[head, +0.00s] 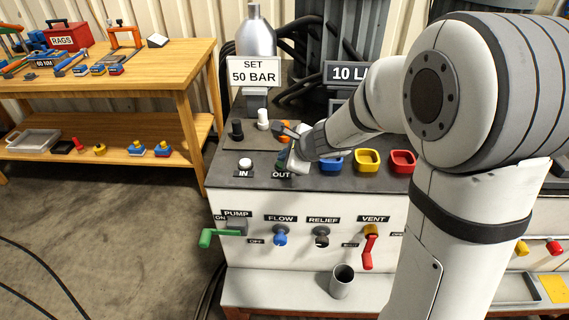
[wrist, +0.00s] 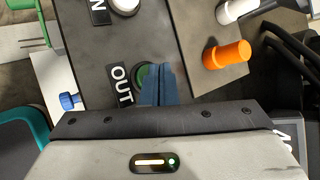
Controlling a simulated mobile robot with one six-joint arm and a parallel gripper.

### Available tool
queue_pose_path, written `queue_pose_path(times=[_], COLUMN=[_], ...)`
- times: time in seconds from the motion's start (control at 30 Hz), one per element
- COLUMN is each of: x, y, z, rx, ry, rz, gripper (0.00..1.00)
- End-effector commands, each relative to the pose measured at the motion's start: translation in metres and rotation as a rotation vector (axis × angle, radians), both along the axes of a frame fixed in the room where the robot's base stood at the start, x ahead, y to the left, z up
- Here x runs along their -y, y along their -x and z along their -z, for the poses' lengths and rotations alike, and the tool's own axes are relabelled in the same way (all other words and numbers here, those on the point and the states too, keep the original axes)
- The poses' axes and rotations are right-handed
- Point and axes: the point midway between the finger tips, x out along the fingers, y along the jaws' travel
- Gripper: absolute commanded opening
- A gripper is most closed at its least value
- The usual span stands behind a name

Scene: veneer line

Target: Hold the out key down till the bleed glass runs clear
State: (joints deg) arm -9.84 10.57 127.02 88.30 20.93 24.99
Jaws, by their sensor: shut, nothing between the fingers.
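The green out key (wrist: 144,76) sits beside the OUT label (wrist: 120,86) on the dark panel top. My gripper (wrist: 158,68) is shut and empty, its blue fingers together over the right part of the key in the wrist view. I cannot tell whether the tips touch the key or hold it down. In the head view my gripper (head: 282,163) is low above the OUT label (head: 282,175), and my wrist hides most of the key. I cannot pick out the bleed glass for certain in either view.
The white IN key (head: 245,163) is to the left. Black (head: 237,129), white (head: 263,120) and orange (head: 285,130) posts stand behind. Blue (head: 331,161), yellow (head: 367,160) and red (head: 402,161) square items are to the right. Handles line the front, above a metal cup (head: 342,281).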

Motion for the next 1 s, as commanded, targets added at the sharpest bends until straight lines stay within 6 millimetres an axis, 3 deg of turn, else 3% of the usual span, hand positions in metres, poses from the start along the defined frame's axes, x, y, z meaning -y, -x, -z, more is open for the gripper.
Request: queue_pose_path(times=[1.0], x=[0.0004], y=[-0.0001], z=[0.0085], rx=[0.0], ry=[-0.001], rz=[0.001], gripper=[0.0])
